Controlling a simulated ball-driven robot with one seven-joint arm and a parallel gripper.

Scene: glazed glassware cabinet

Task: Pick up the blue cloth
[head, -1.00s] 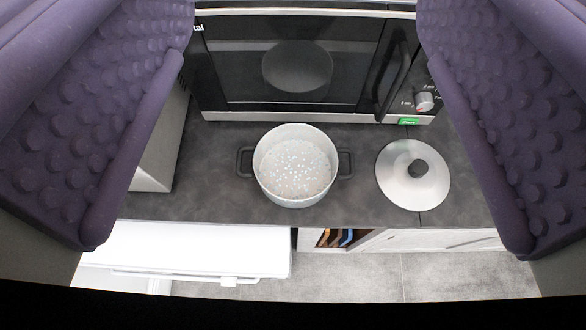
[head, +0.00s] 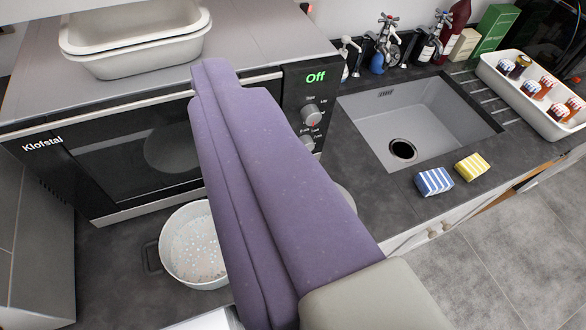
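The blue cloth (head: 434,181) is a small folded piece with blue and white stripes. It lies on the dark counter at the front right of the sink, beside a yellow striped cloth (head: 471,167). My gripper (head: 216,72) shows as a long purple padded shape rising from the bottom middle, with its tip in front of the microwave. It is left of the blue cloth in the picture and apart from it. A seam runs along the purple shape, but I cannot tell whether the fingers are open or shut. I see nothing held at its tip.
A microwave (head: 130,165) with white trays (head: 135,45) on top stands at the left. A pot (head: 192,245) sits before it, partly hidden. The sink (head: 415,125) has soap bottles (head: 384,50) behind and a tray of jars (head: 515,100) at right.

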